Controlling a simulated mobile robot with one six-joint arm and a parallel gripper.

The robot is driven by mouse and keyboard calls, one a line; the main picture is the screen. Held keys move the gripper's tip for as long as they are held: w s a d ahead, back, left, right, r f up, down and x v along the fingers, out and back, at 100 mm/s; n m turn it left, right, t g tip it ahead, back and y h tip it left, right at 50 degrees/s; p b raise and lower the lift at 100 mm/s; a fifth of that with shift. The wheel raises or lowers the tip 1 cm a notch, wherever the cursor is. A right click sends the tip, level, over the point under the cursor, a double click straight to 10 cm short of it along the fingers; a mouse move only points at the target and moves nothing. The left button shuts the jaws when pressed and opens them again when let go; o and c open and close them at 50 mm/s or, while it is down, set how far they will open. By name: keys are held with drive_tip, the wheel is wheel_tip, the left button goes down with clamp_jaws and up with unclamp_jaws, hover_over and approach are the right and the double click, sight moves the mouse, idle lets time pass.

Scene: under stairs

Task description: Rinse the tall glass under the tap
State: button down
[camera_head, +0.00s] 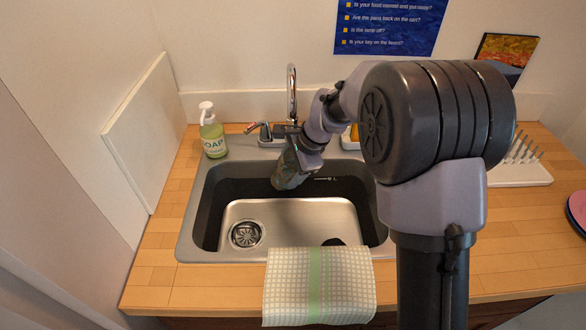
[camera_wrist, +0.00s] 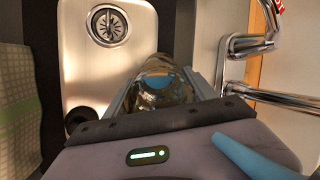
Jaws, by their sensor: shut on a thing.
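My gripper (camera_wrist: 163,80) is shut on the tall glass (camera_wrist: 160,92), whose see-through body with a blue patch shows between the two fingers in the wrist view. In the head view, the glass (camera_head: 287,179) is tilted over the back part of the sink, partly hidden by my wrist. The chrome tap (camera_head: 292,88) stands behind the sink, with its lower part partly hidden by my arm; its pipes (camera_wrist: 285,101) also show at the right of the wrist view. I see no clear water stream. The glass's mouth and contents cannot be made out.
The steel sink (camera_head: 186,228) has a drain (camera_head: 246,234) at left and a small dark thing (camera_head: 333,242) at its front. A soap bottle (camera_head: 212,134) stands back left. A checked cloth (camera_head: 318,287) hangs over the front edge. A white rack (camera_head: 522,174) and plates (camera_head: 577,207) are at right.

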idle(0.4)
drive_tip(key=shift+w+d, duration=0.4)
drive_tip(key=shift+d, duration=0.05)
drive_tip(key=shift+s+a, duration=0.45)
drive_tip(key=shift+w+d, duration=0.1)
drive_tip(key=shift+w+d, duration=0.35)
drive_tip(key=shift+s+a, duration=0.1)
drive_tip(key=shift+s+a, duration=0.3)
drive_tip(key=shift+a, duration=0.05)
idle(0.3)
